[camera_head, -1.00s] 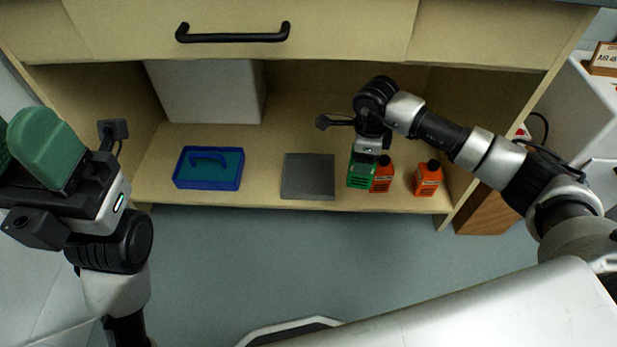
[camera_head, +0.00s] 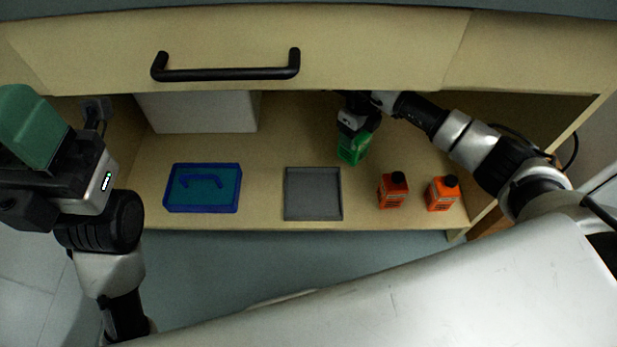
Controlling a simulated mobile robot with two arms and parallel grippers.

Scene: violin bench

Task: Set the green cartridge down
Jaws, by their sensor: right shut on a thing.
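The green cartridge (camera_head: 350,150) is in my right gripper (camera_head: 355,125), under the drawer front and behind the grey tray's right back corner. The gripper is shut on its top. The cartridge hangs slightly tilted, and I cannot tell whether its base touches the shelf. My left gripper (camera_head: 32,128) is at the left edge, with a large green finger showing. The view cuts it off, and its opening cannot be judged.
A shallow grey tray (camera_head: 312,215) lies on the shelf (camera_head: 265,180). A blue tray (camera_head: 203,209) with a handle-shaped piece is to its left. Two orange bottles (camera_head: 393,192) (camera_head: 441,195) with black caps stand right. A white box (camera_head: 200,112) is behind. The drawer handle (camera_head: 228,72) juts out above.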

